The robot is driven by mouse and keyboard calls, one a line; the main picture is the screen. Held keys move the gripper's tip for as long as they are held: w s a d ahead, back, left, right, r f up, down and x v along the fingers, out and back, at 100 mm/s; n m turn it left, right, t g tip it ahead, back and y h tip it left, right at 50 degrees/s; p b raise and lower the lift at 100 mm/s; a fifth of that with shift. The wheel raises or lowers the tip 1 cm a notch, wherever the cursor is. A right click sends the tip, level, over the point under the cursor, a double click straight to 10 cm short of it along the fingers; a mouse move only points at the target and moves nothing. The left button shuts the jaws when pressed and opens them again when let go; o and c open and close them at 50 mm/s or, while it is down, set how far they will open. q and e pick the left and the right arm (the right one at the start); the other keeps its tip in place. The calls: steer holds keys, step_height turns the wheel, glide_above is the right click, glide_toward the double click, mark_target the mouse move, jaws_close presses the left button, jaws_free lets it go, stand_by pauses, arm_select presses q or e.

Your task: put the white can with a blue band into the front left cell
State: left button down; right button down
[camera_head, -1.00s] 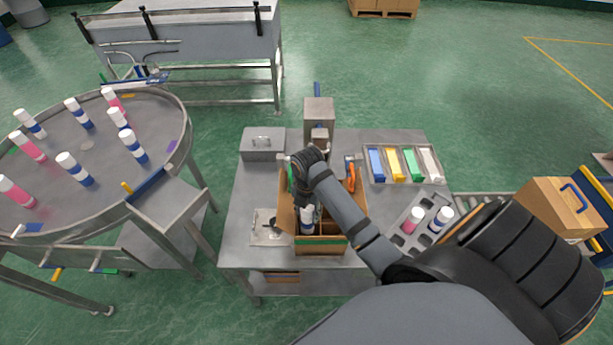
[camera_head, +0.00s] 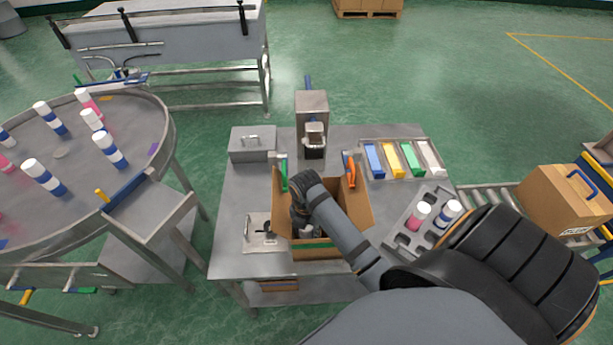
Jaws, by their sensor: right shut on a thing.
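An open cardboard carton (camera_head: 355,211) stands on the grey workbench, and my right arm reaches down into it. My right gripper (camera_head: 303,222) is inside the carton's left half, low and towards the front wall. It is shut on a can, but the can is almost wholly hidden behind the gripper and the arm. The carton's front left cell lies under the gripper; its floor and dividers are mostly covered. Whether the can touches the cell floor cannot be seen. My left gripper is not in view.
A grey holder (camera_head: 405,240) right of the carton has a pink-banded can (camera_head: 418,215) and a blue-banded can (camera_head: 448,212). Coloured bins (camera_head: 398,163), a small press (camera_head: 312,110) and a metal box (camera_head: 252,143) stand behind. Several cans stand on the round table (camera_head: 150,110).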

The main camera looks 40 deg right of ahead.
steer(key=shift+f, duration=0.3)
steer(key=c, duration=0.7)
jaws_free()
steer(key=shift+r, duration=0.15)
